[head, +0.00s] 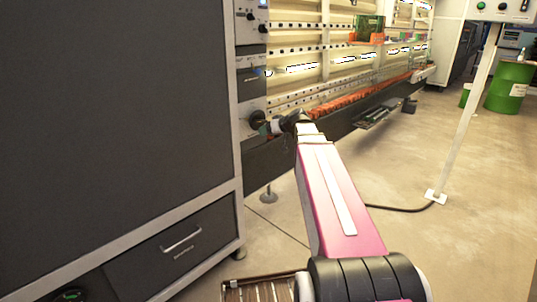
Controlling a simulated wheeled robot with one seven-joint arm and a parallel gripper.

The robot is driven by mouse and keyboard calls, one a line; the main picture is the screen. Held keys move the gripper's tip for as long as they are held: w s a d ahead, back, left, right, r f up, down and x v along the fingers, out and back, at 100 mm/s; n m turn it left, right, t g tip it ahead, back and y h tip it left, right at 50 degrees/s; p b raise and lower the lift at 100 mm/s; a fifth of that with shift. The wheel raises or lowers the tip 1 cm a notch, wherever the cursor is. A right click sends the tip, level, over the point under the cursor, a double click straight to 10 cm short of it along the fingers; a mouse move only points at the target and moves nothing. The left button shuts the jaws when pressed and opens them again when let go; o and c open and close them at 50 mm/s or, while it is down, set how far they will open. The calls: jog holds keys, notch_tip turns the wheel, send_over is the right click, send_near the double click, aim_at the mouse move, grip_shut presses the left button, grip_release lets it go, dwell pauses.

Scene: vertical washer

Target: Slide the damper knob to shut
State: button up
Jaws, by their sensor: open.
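My pink and white arm reaches from the bottom of the head view up to the washer's left-end control column (252,90). My gripper (270,127) is small and dark at the arm's far end, open, close to a round black knob (257,119) low on that column. I cannot tell whether it touches this knob. Above is a dark panel with a slot (250,76) and a small light-coloured part at its right edge. No label is readable, so I cannot tell which control is the damper knob.
A large dark cabinet (110,100) with a drawer (180,245) fills the left side. The long washer frame (330,70) runs away to the right. A white post (470,115) and green drum (510,87) stand at right.

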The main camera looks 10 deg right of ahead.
jog(key=s+a+f+m+g+h, duration=0.1)
jog(key=s+f, duration=0.3)
jog(key=f, duration=0.4)
jog(key=shift+s+g, duration=0.15)
jog(key=shift+g, duration=0.45)
jog(key=shift+c, duration=0.2)
jog(key=n+t+y, duration=0.3)
jog(key=t+y, duration=0.1)
jog(key=t, duration=0.4)
send_near(260, 72)
jog(key=x, duration=1)
jog(key=shift+d+r, duration=0.1)
grip_shut()
jog(key=s+a, duration=0.1)
jog(key=a, duration=0.1)
jog(key=s+a, duration=0.3)
jog(key=a, duration=0.1)
jog(key=shift+s+a, duration=0.35)
